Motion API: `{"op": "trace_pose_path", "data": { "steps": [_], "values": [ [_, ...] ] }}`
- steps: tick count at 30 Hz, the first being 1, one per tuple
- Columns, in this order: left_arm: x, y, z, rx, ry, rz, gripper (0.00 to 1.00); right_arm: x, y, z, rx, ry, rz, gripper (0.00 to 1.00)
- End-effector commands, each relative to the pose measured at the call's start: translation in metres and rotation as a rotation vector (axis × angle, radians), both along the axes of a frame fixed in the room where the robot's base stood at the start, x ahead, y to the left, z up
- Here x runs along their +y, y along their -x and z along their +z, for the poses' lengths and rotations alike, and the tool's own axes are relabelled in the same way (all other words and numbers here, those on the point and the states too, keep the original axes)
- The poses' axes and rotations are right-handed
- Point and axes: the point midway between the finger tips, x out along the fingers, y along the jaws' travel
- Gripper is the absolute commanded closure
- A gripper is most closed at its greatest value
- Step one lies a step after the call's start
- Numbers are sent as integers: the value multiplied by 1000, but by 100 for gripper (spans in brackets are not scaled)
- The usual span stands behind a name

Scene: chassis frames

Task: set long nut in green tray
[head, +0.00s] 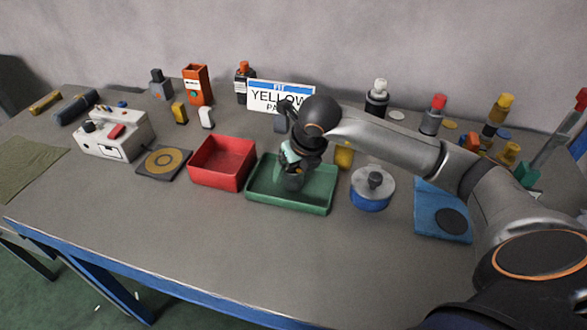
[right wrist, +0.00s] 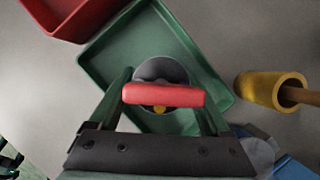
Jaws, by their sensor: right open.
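The green tray (head: 318,200) stands mid-table; the right wrist view shows its green floor and walls (right wrist: 118,52). My right gripper (head: 291,172) points down over it. In the right wrist view the fingers (right wrist: 163,102) are spread, one at each end of a red bar (right wrist: 163,95). Under the bar are a grey round piece (right wrist: 157,69) and a bit of yellow. I cannot tell whether the bar and round piece are one object, or whether the fingers touch the bar. No thing is clearly recognisable as the long nut. My left gripper is not in view.
A red bin (head: 222,162) stands left of the tray. A yellow cup (right wrist: 272,91) and a blue-and-grey round container (head: 372,190) are to its right. A blue mat (head: 430,196) lies farther right. Bottles and a sign stand behind. The front table is clear.

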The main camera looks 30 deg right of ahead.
Motion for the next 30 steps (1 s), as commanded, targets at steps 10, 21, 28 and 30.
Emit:
{"op": "trace_pose_path", "data": {
  "steps": [10, 21, 28, 30],
  "values": [
    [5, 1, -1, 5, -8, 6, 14, 1, 7, 23, -5, 0, 1, 19],
    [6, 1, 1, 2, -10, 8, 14, 3, 38, 93, -5, 1, 1, 19],
    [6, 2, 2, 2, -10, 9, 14, 4, 47, 111, -1, 0, 0, 19],
    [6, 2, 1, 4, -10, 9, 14, 4, 47, 113, -1, 0, 0, 19]
  ]
}}
